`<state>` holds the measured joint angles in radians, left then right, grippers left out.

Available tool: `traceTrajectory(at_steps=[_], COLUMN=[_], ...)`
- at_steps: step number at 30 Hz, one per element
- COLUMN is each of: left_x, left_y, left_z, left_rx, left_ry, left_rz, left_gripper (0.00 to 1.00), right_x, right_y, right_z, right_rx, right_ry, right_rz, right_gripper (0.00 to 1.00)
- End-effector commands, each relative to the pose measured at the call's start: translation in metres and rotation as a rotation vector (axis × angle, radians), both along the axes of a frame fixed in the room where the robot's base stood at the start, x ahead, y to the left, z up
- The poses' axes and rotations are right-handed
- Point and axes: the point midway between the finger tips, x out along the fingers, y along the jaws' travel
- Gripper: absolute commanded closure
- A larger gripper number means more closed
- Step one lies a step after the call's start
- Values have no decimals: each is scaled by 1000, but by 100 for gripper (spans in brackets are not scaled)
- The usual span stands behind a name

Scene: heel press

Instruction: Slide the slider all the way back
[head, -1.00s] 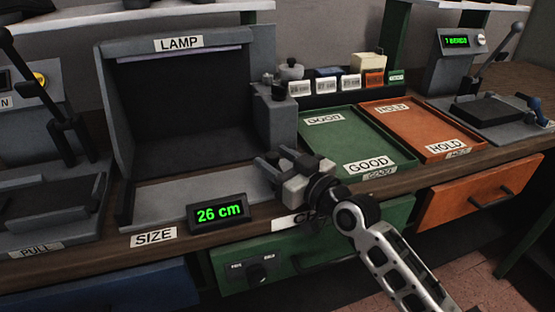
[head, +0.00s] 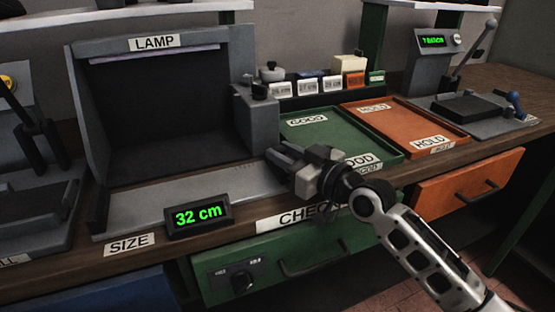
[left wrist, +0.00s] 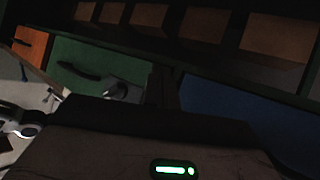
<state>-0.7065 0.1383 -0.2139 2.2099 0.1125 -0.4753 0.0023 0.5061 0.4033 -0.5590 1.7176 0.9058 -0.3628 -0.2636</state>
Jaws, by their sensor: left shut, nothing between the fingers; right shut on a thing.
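The size gauge is a grey bed (head: 185,202) under the lamp hood, with a display (head: 198,215) reading 32 cm in green. My right gripper (head: 282,153) is at the right end of this bed, beside the green tray. It is shut on the slider, which is mostly hidden by the fingers and the gripper body. My left gripper is outside the head view. In the left wrist view, its dark fingers (left wrist: 163,78) show dimly, shut and with nothing visible between them.
The lamp hood (head: 160,60) stands behind the bed, with a grey block (head: 257,120) at its right. A green GOOD tray (head: 325,140) and an orange HOLD tray (head: 405,125) lie to the right. A lever device (head: 32,150) stands at the left. Drawers are below.

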Motion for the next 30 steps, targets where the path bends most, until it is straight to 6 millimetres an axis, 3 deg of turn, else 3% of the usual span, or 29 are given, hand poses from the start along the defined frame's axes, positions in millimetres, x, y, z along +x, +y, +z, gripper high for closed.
traceTrajectory(at_steps=[3, 4, 6, 14, 19, 30], left_x=[0, 0, 0, 1, 2, 3], left_y=[0, 0, 0, 0, 0, 0], left_z=[1, 1, 1, 1, 0, -4], left_rx=[-1, -1, 0, -1, 0, 1], left_ry=[0, 0, -1, -3, -5, -8], left_rz=[2, 2, 2, 4, 4, 3], left_gripper=[100, 100, 100, 100, 100, 100], right_x=[2, 2, 2, 1, -9, -73], right_y=[-5, -5, -5, -3, -12, -68], right_z=[0, 0, 0, 0, -1, -3], right_rx=[-4, -4, -4, -3, -3, -10], right_ry=[0, 0, 0, 0, 1, 4], right_rz=[-10, -10, -10, -7, -8, -9], right_gripper=[100, 65, 53, 53, 53, 53])
